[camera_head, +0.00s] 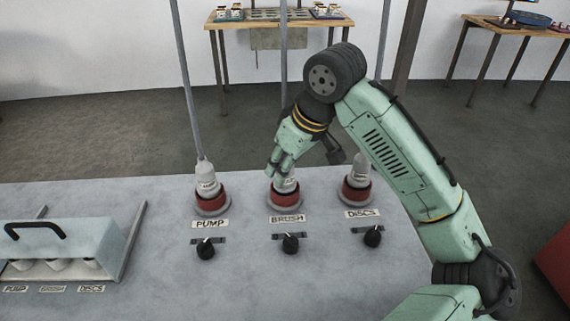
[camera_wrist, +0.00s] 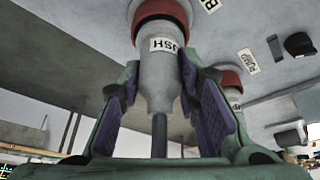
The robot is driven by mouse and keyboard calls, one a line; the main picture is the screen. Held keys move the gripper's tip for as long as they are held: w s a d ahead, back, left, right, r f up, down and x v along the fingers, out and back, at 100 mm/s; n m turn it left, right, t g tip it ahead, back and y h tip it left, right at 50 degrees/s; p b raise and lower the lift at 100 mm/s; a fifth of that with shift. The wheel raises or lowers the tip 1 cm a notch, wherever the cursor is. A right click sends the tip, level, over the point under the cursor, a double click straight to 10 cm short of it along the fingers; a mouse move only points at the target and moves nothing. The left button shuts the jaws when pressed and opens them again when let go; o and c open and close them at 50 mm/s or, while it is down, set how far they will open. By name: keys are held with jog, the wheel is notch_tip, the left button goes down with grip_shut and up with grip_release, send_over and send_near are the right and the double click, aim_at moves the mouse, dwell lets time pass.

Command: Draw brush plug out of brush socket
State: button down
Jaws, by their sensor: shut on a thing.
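The brush plug (camera_head: 291,186) is a pale grey body with a cable, standing in the brush socket (camera_head: 285,201), which has a red collar above the BRUSH label. In the wrist view the plug (camera_wrist: 158,88) shows part of its label, and its wide end meets the red collar of the socket (camera_wrist: 163,10). My gripper (camera_head: 279,172) comes down over the plug from above. In the wrist view my gripper (camera_wrist: 160,95) has one finger on each side of the plug, shut on it. The fingers hide part of the plug in the head view.
The pump plug (camera_head: 207,182) stands in its red-collared socket to the left, and the discs plug (camera_head: 358,178) to the right, close to my gripper. Black knobs (camera_head: 290,243) sit in front of the sockets. A handled box (camera_head: 75,240) with labelled holders stands at left.

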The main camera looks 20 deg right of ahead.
jog(key=shift+r+p, duration=2.5)
jog(key=shift+r, duration=0.5)
jog(key=shift+r, duration=0.1)
jog(key=shift+r, duration=1.4)
